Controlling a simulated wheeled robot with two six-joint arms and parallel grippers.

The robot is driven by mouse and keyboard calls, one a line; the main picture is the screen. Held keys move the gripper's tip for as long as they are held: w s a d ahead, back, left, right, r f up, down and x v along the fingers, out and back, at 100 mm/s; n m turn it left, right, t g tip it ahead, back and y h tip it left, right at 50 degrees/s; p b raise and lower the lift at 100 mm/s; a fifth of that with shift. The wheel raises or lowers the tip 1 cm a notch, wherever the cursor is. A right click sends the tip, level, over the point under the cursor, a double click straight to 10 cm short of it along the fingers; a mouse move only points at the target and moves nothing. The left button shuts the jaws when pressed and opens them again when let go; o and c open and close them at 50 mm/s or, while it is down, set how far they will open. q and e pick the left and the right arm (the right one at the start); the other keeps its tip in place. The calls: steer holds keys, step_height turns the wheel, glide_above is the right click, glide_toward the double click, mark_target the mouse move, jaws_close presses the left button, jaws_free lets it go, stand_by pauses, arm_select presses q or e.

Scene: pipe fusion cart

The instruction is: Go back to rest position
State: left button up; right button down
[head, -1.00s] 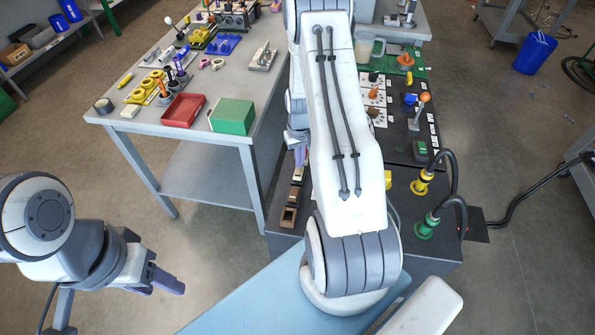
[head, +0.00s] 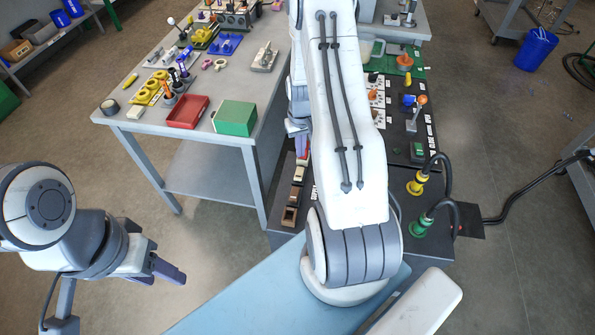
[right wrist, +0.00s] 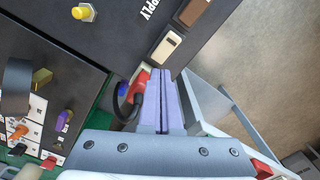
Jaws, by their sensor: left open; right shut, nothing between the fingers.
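My left gripper (head: 160,272) hangs over bare floor at the lower left of the head view. Its two purple-grey fingers are apart and empty. My right arm stretches up the middle of the head view over the black cart (head: 432,233) and hides part of it. My right gripper (head: 300,143) shows only partly beside that arm, near the gap between the cart and the grey table. In the right wrist view its purple fingers (right wrist: 161,102) are pressed together with nothing between them, above the cart's edge.
The grey table (head: 190,135) holds a red tray (head: 187,112), a green box (head: 234,117) and several small parts. The cart carries a yellow connector (head: 417,184), a green connector (head: 419,226) and an orange-knobbed lever (head: 418,110).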

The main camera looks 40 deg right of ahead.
steer(key=s+a+r+n+b, duration=0.1)
steer(key=a+r+n, duration=0.2)
steer(key=a+r, duration=0.6)
steer(key=a+r+n, duration=0.2)
steer(key=a+r, duration=0.3)
steer(key=a, duration=0.8)
steer(key=s+a+r+n, duration=0.3)
steer(key=s+a, duration=0.3)
steer(key=s, duration=0.4)
steer(key=s+a+r+n+y+b, duration=0.1)
steer(key=s+a+r+n, duration=0.2)
steer(key=s+a, duration=0.3)
steer(key=s+r, duration=0.1)
steer(key=s, duration=0.3)
steer(key=shift+r, duration=0.15)
steer(key=shift+s, duration=0.1)
